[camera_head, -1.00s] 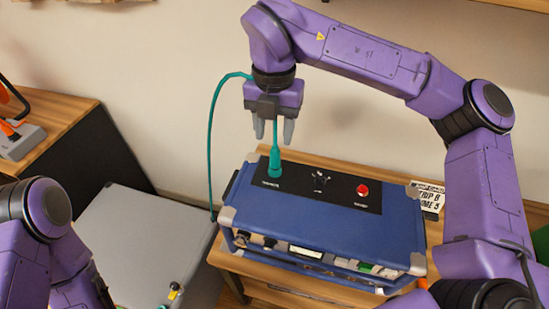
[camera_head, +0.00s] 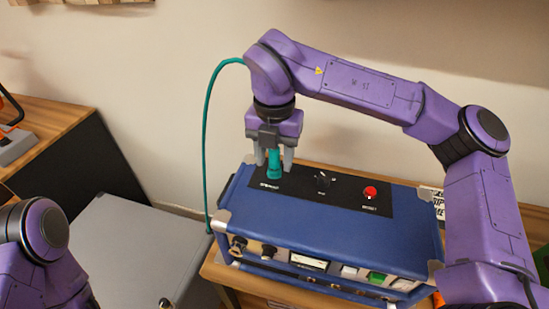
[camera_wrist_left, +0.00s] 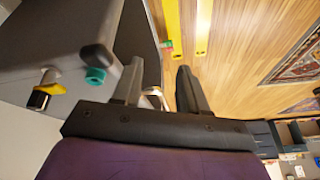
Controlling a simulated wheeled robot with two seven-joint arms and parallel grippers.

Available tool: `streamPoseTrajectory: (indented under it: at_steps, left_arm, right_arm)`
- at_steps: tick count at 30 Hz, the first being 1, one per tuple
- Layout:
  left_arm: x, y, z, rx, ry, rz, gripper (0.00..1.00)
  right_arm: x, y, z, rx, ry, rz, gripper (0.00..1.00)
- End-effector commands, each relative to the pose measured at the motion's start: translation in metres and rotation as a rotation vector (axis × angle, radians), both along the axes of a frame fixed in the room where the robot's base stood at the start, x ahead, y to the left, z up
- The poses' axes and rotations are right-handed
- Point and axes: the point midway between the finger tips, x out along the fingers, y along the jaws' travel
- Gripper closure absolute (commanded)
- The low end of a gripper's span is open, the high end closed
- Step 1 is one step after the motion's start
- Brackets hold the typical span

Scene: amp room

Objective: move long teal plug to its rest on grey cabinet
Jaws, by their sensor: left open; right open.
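The long teal plug (camera_head: 274,163) stands upright at the left end of the black panel on top of the blue amp box (camera_head: 330,232). Its teal cable (camera_head: 207,130) arches up behind my right wrist and down the box's left side. My right gripper (camera_head: 274,160) points down with its open fingers on either side of the plug; I cannot tell whether they touch it. The grey cabinet (camera_head: 135,245) is left of the amp. My left gripper (camera_wrist_left: 155,88) is open and empty in the left wrist view, beside a grey body with a teal ring (camera_wrist_left: 95,76) and a yellow-and-black fitting (camera_wrist_left: 46,89).
The amp's top has a black knob (camera_head: 322,183) and a red button (camera_head: 370,192). A lettered card (camera_head: 437,200) stands behind its right end. A wooden-topped black cabinet (camera_head: 65,135) is at far left. The grey cabinet's visible top is mostly clear.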

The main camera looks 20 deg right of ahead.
Motion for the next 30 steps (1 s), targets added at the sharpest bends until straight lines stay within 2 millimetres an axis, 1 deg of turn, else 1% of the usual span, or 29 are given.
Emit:
streamPoseTrajectory:
  at_steps: [27,28,29,30]
  left_arm:
    - [0.0,0.0,-0.0025,0.0,0.0,0.0,0.57]
    - [0.0,0.0,-0.0025,0.0,0.0,0.0,0.57]
    - [0.0,0.0,-0.0025,0.0,0.0,0.0,0.57]
    - [0.0,0.0,-0.0025,0.0,0.0,0.0,0.57]
  right_arm:
    - [0.0001,0.0004,-0.0001,0.0,0.0,0.001,0.51]
    - [0.0001,0.0003,-0.0001,0.0,0.0,0.001,0.58]
    - [0.0001,0.0003,-0.0001,0.0,0.0,0.001,0.67]
    - [0.0001,0.0003,-0.0002,0.0,0.0,0.001,0.8]
